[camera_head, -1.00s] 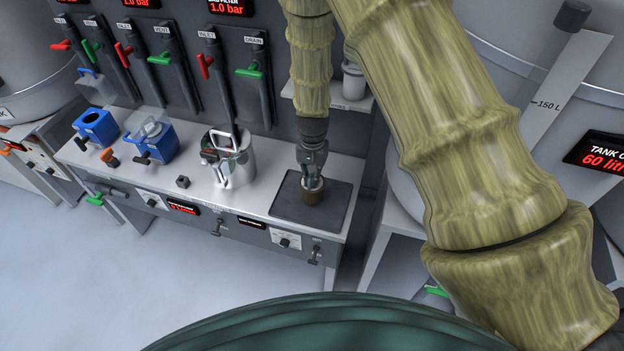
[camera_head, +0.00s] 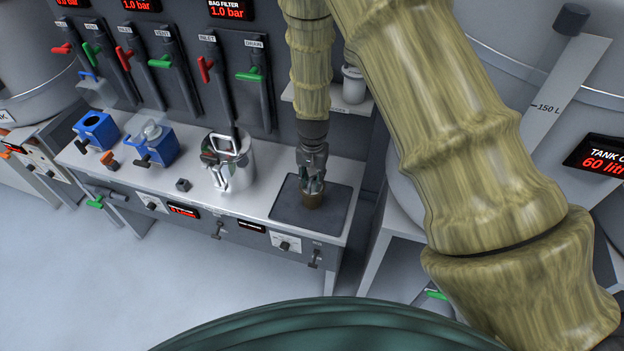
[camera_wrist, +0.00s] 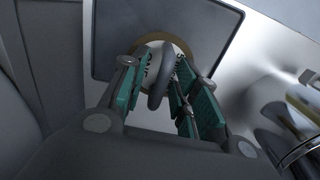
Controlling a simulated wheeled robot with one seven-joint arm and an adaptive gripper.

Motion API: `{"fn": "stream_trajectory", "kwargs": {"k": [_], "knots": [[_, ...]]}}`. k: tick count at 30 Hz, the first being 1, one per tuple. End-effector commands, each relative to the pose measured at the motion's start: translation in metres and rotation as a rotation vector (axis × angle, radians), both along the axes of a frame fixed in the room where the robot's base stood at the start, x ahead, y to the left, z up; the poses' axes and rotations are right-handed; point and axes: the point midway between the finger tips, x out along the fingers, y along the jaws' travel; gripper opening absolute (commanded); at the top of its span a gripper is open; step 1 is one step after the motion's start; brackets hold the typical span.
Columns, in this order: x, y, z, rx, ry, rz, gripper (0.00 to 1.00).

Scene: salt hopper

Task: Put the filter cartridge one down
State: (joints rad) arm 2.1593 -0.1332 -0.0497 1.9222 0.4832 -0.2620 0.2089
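My gripper (camera_head: 312,187) is directly above the cartridge, pointing down. In the wrist view the green-padded fingers of my gripper (camera_wrist: 162,88) stand on both sides of the handle, with gaps visible between pads and handle. The fingers hide part of the cartridge top.
A steel filter housing (camera_head: 230,165) with an open top stands left of the mat. Two blue units (camera_head: 97,130) and a small dark block (camera_head: 183,185) are farther left. A shelf with a white jar (camera_head: 353,85) is behind my gripper. Valve handles line the back panel.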

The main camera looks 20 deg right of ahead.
Motion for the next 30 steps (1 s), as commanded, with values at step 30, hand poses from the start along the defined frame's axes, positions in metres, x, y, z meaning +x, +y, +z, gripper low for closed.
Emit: {"fn": "stream_trajectory", "kwargs": {"k": [30], "knots": [[0.0,-0.001,0.11,-0.001,-0.001,0.001,0.3]]}}
